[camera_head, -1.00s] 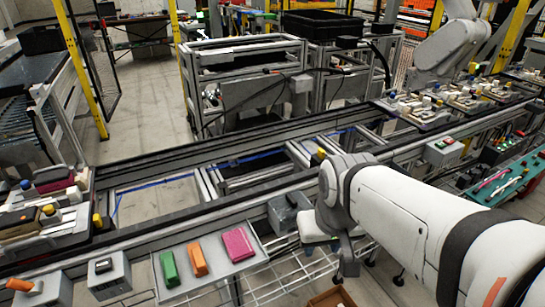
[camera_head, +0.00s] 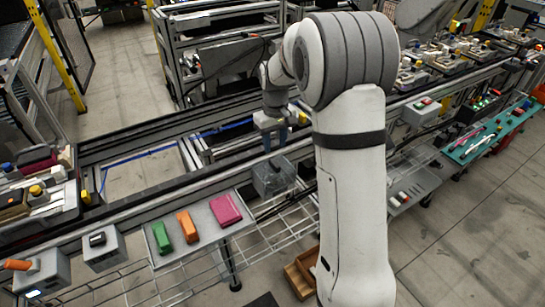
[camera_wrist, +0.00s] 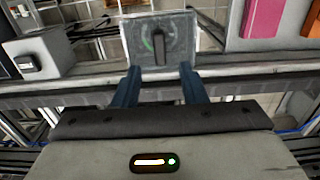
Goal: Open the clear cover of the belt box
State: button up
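The belt box (camera_head: 273,178) is a small grey box under a clear cover on the near rail of the conveyor. In the wrist view, the clear cover (camera_wrist: 178,48) shows as a see-through square with a dark upright knob or lever inside; it looks closed. My gripper (camera_head: 284,138) hangs over the conveyor, behind and above the box in the head view. In the wrist view, the two blue fingers of my gripper (camera_wrist: 159,82) are apart with nothing between them. They point toward the box and appear short of it.
A tray (camera_head: 210,239) with green, orange and pink blocks is left of the box. A grey switch box (camera_head: 104,250) stands farther left. A grey box with buttons (camera_head: 421,110) is on the right. Loaded pallets (camera_head: 440,62) sit on the conveyor at right.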

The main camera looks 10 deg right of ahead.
aim_at(275, 163)
notch_tip(275, 163, down, 8)
jog(key=shift+r+p, duration=0.15)
jog(key=shift+p, duration=0.2)
jog(key=shift+c, duration=0.4)
grip_shut()
